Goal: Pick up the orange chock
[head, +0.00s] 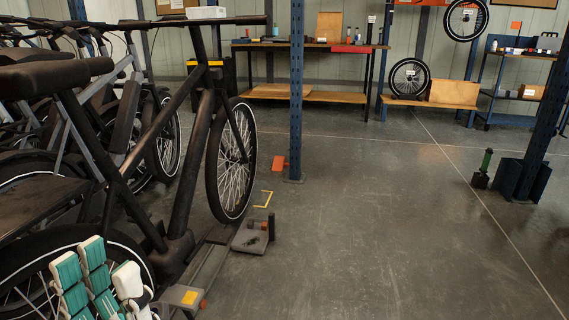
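An orange chock-like piece (278,163) lies on the grey floor, just left of the foot of the blue post in the middle. It is small and far off, so its exact shape is hard to tell. My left gripper (108,268) shows at the bottom left, with white fingers and teal pads pointing up. Its fingers stand apart, and nothing shows between them. It is in front of the near bike's wheel, far from the orange piece. My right gripper is not in view.
A dark bike (184,150) stands at the left in a low floor stand (252,238), with more bikes behind it. The blue post (296,90) rises mid-view. A yellow floor mark (265,199) lies nearby. Workbenches (310,45) line the back wall. The floor at centre right is clear.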

